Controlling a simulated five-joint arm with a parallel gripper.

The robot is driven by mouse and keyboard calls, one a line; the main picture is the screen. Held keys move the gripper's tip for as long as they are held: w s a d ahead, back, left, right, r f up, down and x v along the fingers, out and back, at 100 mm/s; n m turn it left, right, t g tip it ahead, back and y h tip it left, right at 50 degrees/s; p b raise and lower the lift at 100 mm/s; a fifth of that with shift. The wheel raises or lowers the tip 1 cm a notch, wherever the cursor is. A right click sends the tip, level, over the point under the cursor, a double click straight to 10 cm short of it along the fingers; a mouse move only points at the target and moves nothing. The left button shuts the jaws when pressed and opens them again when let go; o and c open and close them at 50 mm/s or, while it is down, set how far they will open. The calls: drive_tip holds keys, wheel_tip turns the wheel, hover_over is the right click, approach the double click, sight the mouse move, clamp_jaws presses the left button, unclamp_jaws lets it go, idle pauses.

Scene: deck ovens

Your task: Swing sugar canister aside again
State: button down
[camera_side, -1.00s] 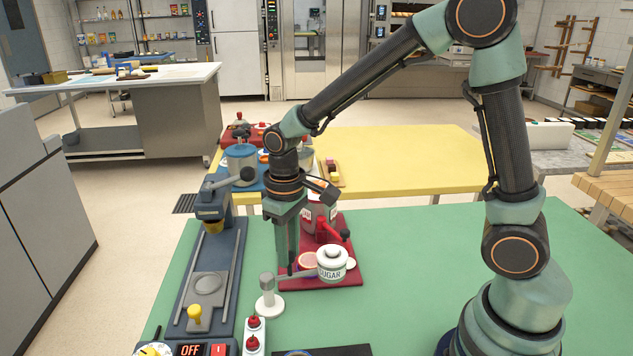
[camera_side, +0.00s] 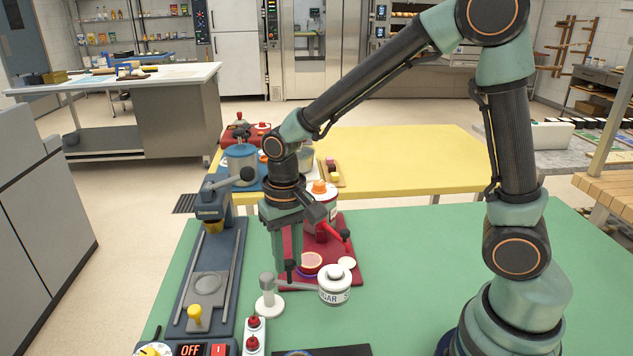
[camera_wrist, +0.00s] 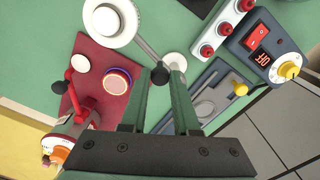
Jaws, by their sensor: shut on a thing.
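The white sugar canister (camera_side: 335,287), labelled SUGAR, sits at the end of a grey swing arm (camera_side: 305,287). That arm runs to a post (camera_side: 267,290) on a round white base. The canister stands just in front of the red board (camera_side: 350,262), over the green table. The canister and its lid also show at the top left of the wrist view (camera_wrist: 110,20). My gripper (camera_side: 288,263) is shut on the dark knob (camera_wrist: 160,76) of the swing arm, between post and canister. The fingers partly hide the knob.
On the red board are a round pink-topped item (camera_side: 312,262), a white disc (camera_side: 347,262) and a device with a red lever (camera_side: 333,230). A blue press (camera_side: 210,260) stands left. Red-capped controls (camera_side: 253,333) lie in front. The green table is clear at right (camera_side: 415,270).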

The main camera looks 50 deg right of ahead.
drive_tip(key=shift+r, duration=0.1)
drive_tip(key=c, duration=0.7)
unclamp_jaws()
drive_tip(key=shift+o, duration=0.2)
wheel_tip(320, 180, up, 12)
drive_tip(key=s+d+r+n+t, duration=0.1)
drive_tip(key=s+d+n+t, duration=0.2)
drive_tip(key=s+d+t, duration=0.2)
drive_tip(key=s+d, duration=0.2)
drive_tip(key=d, duration=0.1)
drive_tip(key=shift+n+t, duration=0.3)
